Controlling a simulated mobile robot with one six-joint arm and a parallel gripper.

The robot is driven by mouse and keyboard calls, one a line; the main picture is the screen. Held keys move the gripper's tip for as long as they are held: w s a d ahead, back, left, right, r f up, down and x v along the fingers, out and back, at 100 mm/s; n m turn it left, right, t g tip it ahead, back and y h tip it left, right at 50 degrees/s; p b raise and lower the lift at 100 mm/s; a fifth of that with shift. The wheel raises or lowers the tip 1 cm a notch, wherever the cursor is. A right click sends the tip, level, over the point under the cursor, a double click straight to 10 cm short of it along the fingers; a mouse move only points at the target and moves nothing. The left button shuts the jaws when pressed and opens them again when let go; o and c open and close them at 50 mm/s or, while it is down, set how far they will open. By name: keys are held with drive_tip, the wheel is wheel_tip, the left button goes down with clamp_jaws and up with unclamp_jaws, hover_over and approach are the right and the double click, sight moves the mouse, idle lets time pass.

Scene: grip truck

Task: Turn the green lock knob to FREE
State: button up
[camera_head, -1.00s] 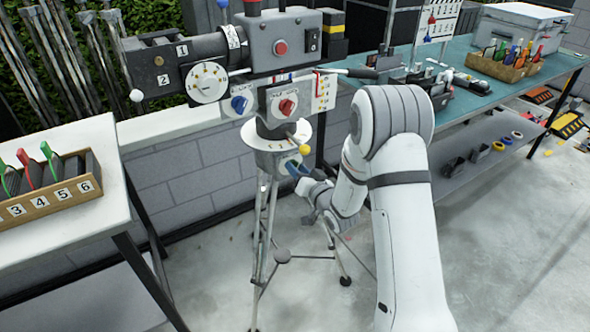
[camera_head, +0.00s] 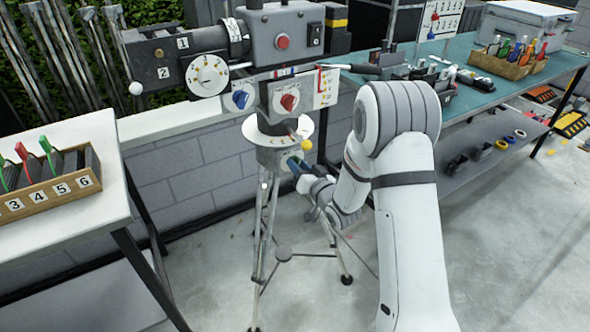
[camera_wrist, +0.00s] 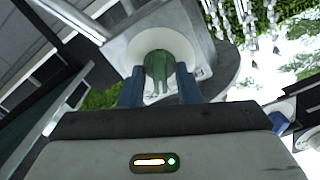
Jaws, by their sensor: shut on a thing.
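The green lock knob (camera_wrist: 160,68) sits on a round white dial in the wrist view, on a pale box face. My gripper (camera_wrist: 160,90) has its two blue fingers on either side of the knob and is shut on it. In the head view my gripper (camera_head: 297,168) is at the front of the box (camera_head: 270,157) below the round white plate, and it hides the knob there. Which mark the knob points to cannot be read.
Above stand a blue knob (camera_head: 240,99), a red knob (camera_head: 289,102) and a yellow ball-ended lever (camera_head: 306,145) close to my arm. Tripod legs (camera_head: 268,230) spread below. A white table (camera_head: 60,240) is at left, a teal bench (camera_head: 470,90) at right.

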drive_tip(key=n+b, duration=0.5)
drive_tip(key=b, duration=0.3)
drive_tip(key=n+b, duration=0.6)
drive_tip(key=b, duration=0.2)
drive_tip(key=shift+s+a, duration=0.2)
drive_tip(key=shift+r, duration=0.1)
drive_tip(key=o, duration=0.6)
drive_tip(key=shift+s+r, duration=0.1)
drive_tip(key=v, duration=0.7)
drive_tip(key=shift+s+d+p, duration=0.25)
drive_tip(key=shift+p, duration=0.1)
